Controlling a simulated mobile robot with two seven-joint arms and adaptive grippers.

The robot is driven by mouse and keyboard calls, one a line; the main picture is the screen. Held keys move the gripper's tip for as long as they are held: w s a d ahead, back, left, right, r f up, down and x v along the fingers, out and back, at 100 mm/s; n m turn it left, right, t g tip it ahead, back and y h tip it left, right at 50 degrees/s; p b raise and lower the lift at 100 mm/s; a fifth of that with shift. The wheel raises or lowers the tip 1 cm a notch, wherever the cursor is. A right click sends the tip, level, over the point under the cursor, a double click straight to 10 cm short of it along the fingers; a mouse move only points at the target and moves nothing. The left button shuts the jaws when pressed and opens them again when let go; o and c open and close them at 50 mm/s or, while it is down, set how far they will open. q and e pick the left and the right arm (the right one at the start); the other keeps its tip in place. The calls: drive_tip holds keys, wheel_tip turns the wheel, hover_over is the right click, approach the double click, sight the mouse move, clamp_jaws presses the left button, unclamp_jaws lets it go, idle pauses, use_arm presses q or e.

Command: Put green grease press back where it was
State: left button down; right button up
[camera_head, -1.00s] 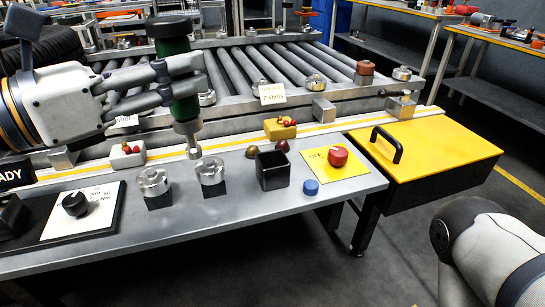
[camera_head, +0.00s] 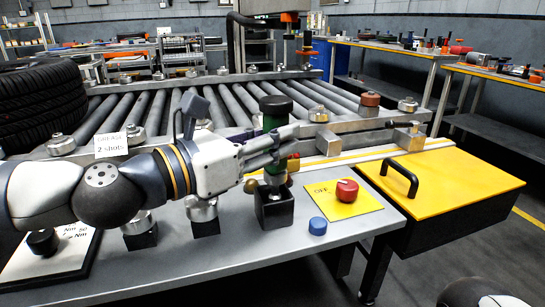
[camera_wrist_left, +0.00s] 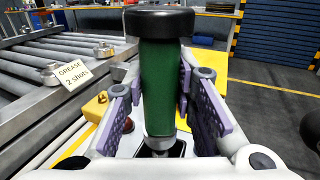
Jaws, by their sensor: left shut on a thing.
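The green grease press (camera_head: 277,118) has a black cap and a metal lower end. My left gripper (camera_head: 282,140) is shut on its body and holds it upright. Its lower end is at the mouth of the black square holder (camera_head: 275,212) on the grey bench. The left wrist view shows the green press (camera_wrist_left: 158,88) between the two finger pads, with the dark holder opening (camera_wrist_left: 165,148) under it. I cannot tell how deep the lower end sits in the holder. My right gripper is not in view.
A red button (camera_head: 347,190) on a yellow plate and a blue cap (camera_head: 317,226) are right of the holder. Metal pieces in black stands (camera_head: 202,212) are to its left. The roller conveyor (camera_head: 225,105) lies behind. A yellow drawer box (camera_head: 455,183) is at right.

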use_arm(q)
wheel_tip(320, 180, down, 3)
drive_tip(key=shift+r, duration=0.2)
drive_tip(key=shift+f+b, duration=0.2)
drive_tip(key=shift+b, duration=0.15)
drive_tip(key=c, duration=1.3)
unclamp_jaws()
drive_tip(key=shift+c, duration=0.2)
drive_tip(key=shift+r, duration=0.1)
drive_tip(key=shift+s+a, duration=0.25)
drive_tip(key=shift+a, duration=0.1)
drive_tip(key=v, duration=1.1)
